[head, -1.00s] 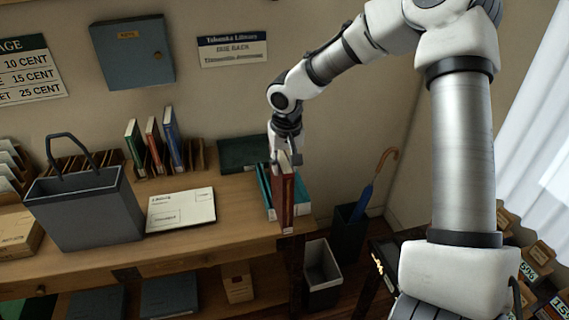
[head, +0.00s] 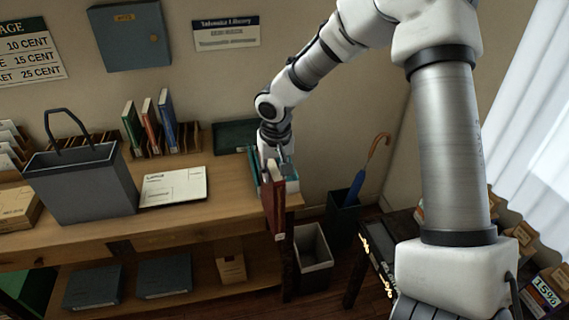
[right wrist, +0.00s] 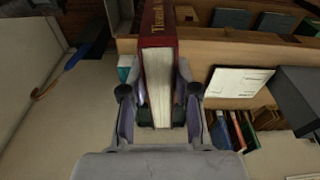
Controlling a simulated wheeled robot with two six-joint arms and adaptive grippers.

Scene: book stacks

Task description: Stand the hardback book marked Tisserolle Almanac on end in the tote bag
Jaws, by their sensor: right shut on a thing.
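The dark red hardback book (head: 273,208) is held in my right gripper (head: 272,162) at the right end of the desk. Its lower end overlaps the desk's front edge in the head view. In the right wrist view the red book (right wrist: 158,25) stands between the two fingers (right wrist: 160,105), pale page edges towards the camera; gold letters on its cover start with T, the rest is hard to read. The grey tote bag (head: 82,190) stands upright on the left of the desk, handle up and top open. My left gripper is not in view.
Teal books (head: 292,183) lie around the held book. A white card (head: 174,186) lies between it and the tote. Several upright books (head: 150,122) stand in a wooden rack behind. A waste bin (head: 313,258) and umbrella stand (head: 343,212) are right of the desk.

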